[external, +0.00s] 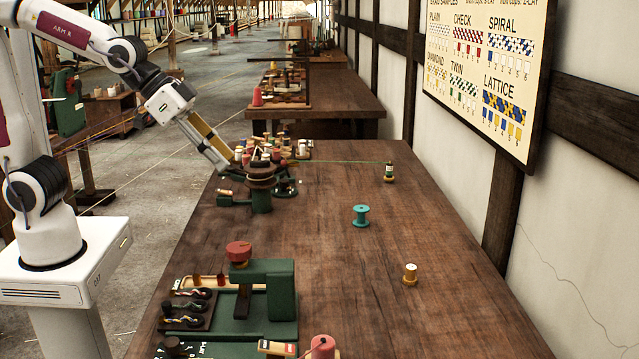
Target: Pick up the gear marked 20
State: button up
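I cannot make out a gear marked 20 in the external view; no number on any part is readable at this size. My gripper (222,166) points down and to the right at the far left part of the long wooden table (440,240). Its tip is close to the left side of a green braiding machine (262,200) with a dark round top and many small bobbins around it. I cannot tell whether the tip touches anything, or whether the fingers are open or shut.
A teal spool (361,216), a small white-topped bobbin (410,274) and a green-thread bobbin (389,172) stand apart on the table. A thread runs from the machine to the last. A green press-like device (268,290) stands in front. The table's right side is mostly clear.

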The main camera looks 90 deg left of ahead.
jog(key=w+f+t, duration=0.1)
jog(key=w+f, duration=0.4)
jog(key=w, duration=0.6)
jog(key=w+f+t, duration=0.2)
jog(key=w+f, duration=0.3)
jog(key=w, duration=0.6)
jog(key=w+f+t, duration=0.1)
jog(key=w+f, duration=0.6)
jog(key=t, duration=0.2)
send_near(407, 272)
jog(key=shift+w+d, duration=0.2)
jog(key=shift+w, duration=0.65)
jog(key=shift+x, duration=1.3)
jog(key=shift+w+a+f, duration=0.1)
